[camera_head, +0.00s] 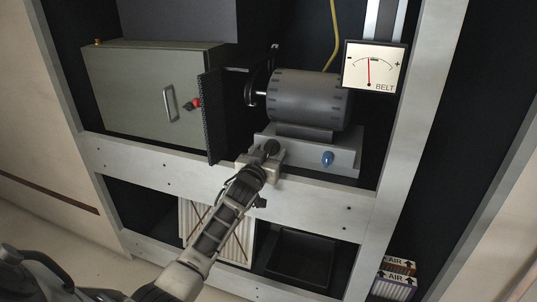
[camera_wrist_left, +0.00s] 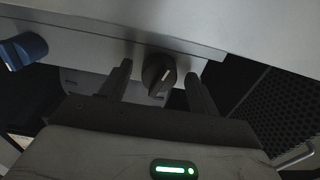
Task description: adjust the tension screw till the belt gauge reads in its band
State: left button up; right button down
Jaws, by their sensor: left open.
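The belt gauge (camera_head: 375,66), a white dial marked BELT with minus and plus ends, hangs at the upper right. Its red needle stands nearly upright, just left of the small dark band mark at the top of the scale. A black round knob (camera_head: 271,147) with a white line sits on the front of the motor base; it looks like the tension screw. It shows in the left wrist view (camera_wrist_left: 158,76). My left gripper (camera_wrist_left: 158,69) is open, its fingers either side of this knob with gaps visible. In the head view the left gripper (camera_head: 262,160) partly covers the base there. My right gripper is out of view.
A blue knob (camera_head: 328,158) is on the same base, right of the black one. The grey motor (camera_head: 297,99) is above. A perforated black guard (camera_head: 211,117) stands close on the left, beside a grey-green cabinet (camera_head: 145,90). A white rack rail (camera_head: 150,160) runs below.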

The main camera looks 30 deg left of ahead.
pick_arm(q)
jog(key=c, duration=1)
jog(key=shift+m, duration=0.3)
jog(key=m, duration=0.3)
jog(key=shift+m, duration=0.3)
jog(key=m, duration=0.4)
jog(key=shift+m, duration=0.3)
jog(key=o, duration=1)
